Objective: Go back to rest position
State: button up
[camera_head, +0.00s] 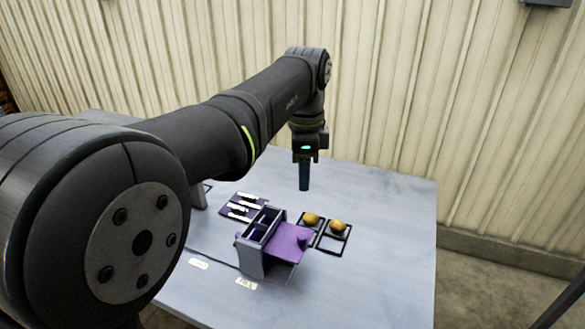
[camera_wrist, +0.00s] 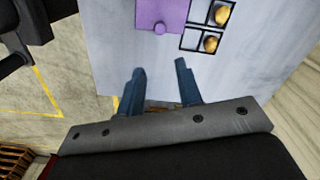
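My gripper (camera_head: 304,188) hangs fingers down above the table, behind the grader and clear of it. In the wrist view the two blue fingers of my gripper (camera_wrist: 160,70) stand apart with nothing between them. Two yellow-brown potatoes, one on the left (camera_head: 311,219) and one on the right (camera_head: 338,228), sit in separate cells of a black frame (camera_head: 331,244). The potatoes also show at the top of the wrist view, one above (camera_wrist: 222,15) the other (camera_wrist: 211,43).
A dark box with compartments (camera_head: 250,262) and a purple plate with a knob (camera_head: 288,243) stand left of the potatoes. A purple holder with white pieces (camera_head: 228,211) lies further left. The right side of the grey table (camera_head: 385,265) is clear. A ribbed wall (camera_head: 400,90) rises behind.

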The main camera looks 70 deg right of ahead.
aim_at(301, 236)
dwell(0.3)
notch_tip(301, 236, down, 18)
jog(key=shift+r, duration=0.2)
jog(key=shift+w, duration=0.15)
dwell(0.3)
jog(key=shift+r, duration=0.1)
